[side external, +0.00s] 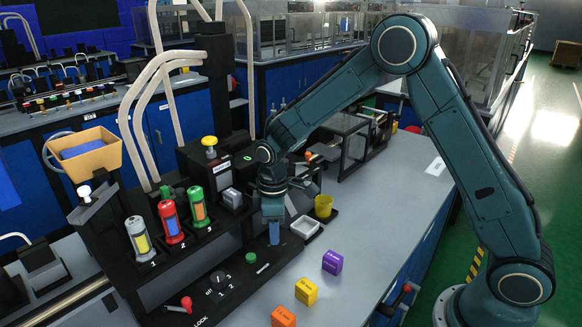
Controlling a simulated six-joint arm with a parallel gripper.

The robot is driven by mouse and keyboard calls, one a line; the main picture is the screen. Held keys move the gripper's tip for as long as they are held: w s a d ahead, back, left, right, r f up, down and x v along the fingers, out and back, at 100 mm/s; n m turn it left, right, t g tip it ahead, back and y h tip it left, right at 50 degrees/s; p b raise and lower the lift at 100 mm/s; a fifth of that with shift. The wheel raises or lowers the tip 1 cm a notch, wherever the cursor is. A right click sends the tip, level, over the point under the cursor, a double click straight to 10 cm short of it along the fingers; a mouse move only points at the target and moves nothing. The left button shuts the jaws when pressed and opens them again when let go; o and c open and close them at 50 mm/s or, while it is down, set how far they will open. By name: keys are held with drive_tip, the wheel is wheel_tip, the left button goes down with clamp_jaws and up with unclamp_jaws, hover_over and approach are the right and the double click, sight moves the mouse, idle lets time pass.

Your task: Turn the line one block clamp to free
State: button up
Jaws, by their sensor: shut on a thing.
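My gripper (274,238) points straight down over the dark panel at the front of the station. It is shut on a small blue block (275,232), which shows only partly between the fingers. A red-handled lever (183,304) lies on the panel's front left, beside white lettering that reads "LOCK". This looks like the clamp, but I cannot read which line it belongs to or tell its setting. My gripper is well to the right of and behind this lever, not touching it. A round black selector knob (219,279) sits between them, with small markings around it.
Purple (332,262), yellow (306,291) and orange (283,317) blocks stand on the grey bench. Numbered white (138,236), red (171,222) and green (198,207) canisters stand behind the panel. The bench's right is mostly clear.

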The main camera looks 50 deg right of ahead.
drive_tip(key=m, duration=0.4)
drive_tip(key=shift+w+d+r+m, duration=0.1)
drive_tip(key=shift+m, duration=2.1)
drive_tip(key=o, duration=1)
wheel_tip(320, 180, up, 14)
drive_tip(key=shift+f, duration=0.1)
